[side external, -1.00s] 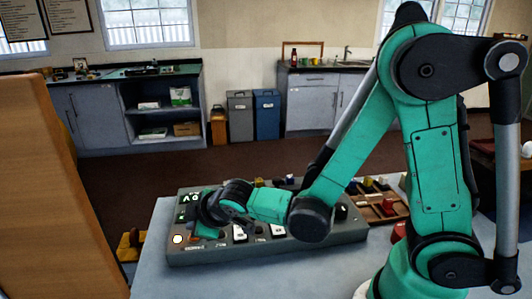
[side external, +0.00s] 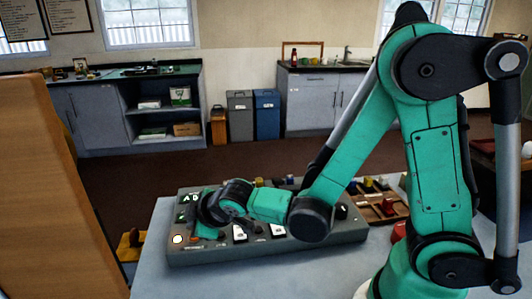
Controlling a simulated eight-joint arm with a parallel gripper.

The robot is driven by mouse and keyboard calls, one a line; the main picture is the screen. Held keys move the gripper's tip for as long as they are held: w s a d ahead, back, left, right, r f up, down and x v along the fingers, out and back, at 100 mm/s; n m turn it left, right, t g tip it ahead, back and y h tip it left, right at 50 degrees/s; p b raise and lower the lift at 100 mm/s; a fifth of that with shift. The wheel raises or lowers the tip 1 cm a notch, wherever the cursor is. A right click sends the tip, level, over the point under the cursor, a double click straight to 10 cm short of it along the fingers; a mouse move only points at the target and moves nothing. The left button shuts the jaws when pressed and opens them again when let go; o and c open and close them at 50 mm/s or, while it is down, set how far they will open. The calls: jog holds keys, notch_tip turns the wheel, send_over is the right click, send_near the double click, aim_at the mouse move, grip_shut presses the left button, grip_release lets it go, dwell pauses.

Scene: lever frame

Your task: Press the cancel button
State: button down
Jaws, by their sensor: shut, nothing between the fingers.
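A grey control panel (side external: 300,250) lies on the table, with several buttons and switches on its sloped face. A round white button (side external: 177,239) sits at its front left corner. The small labels are too blurred to read, so I cannot tell which control is the cancel button. My gripper (side external: 207,231) is low over the left part of the panel, to the right of the round white button. Its fingers are shut and empty, partly hidden by the dark wrist. I cannot tell whether they touch the panel.
White rocker-like controls (side external: 239,233) are right of my gripper. A wooden compartment tray (side external: 385,207) stands behind the panel at right. A wooden board (side external: 45,190) stands at far left.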

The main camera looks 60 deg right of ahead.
jog(key=shift+f, duration=0.15)
dwell(0.5)
jog(key=shift+f, duration=0.3)
jog(key=shift+f, duration=0.35)
dwell(0.6)
jog(key=shift+r, duration=0.8)
jog(key=shift+r, duration=2.5)
